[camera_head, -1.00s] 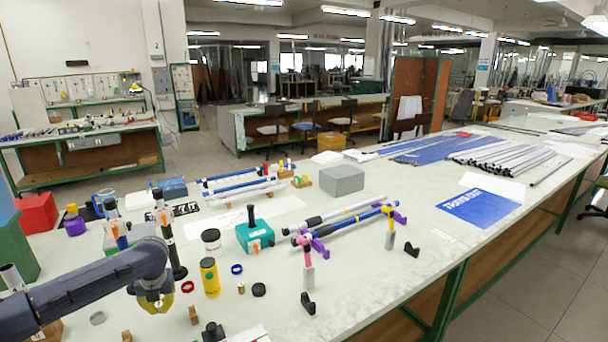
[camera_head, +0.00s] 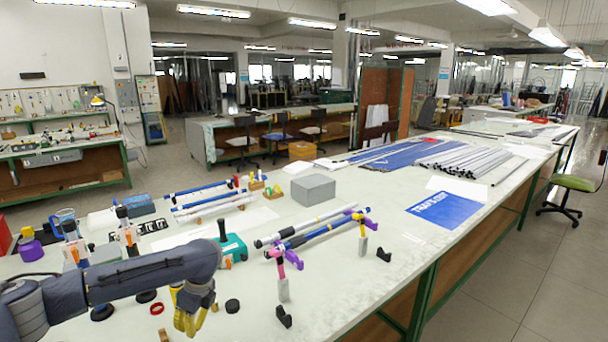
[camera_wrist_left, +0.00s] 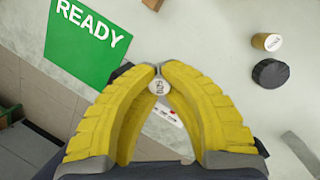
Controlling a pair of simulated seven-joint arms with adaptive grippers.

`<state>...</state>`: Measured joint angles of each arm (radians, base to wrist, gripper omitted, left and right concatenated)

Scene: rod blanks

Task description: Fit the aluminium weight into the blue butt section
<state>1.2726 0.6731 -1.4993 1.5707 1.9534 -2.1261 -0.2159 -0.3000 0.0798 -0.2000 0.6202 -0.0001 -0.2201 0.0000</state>
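My left gripper (camera_head: 188,326) is above the near part of the table in the head view. In the left wrist view its yellow fingers (camera_wrist_left: 159,72) close together around a small round silvery piece, which looks like the aluminium weight (camera_wrist_left: 160,87); its end face carries small, unreadable marking. The blue butt section (camera_head: 322,234) lies on purple-topped stands right of the gripper, apart from it. A silver-grey rod section (camera_head: 306,226) lies just behind it. The open end of the blue section is too small to make out. My right gripper is not in view.
A teal box with a black handle (camera_head: 232,248) stands between gripper and rods. A black disc (camera_head: 232,305) and red ring (camera_head: 157,308) lie near the gripper. The wrist view shows a brass piece (camera_wrist_left: 267,41) and green READY mat (camera_wrist_left: 85,45). A grey block (camera_head: 314,188) stands behind.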

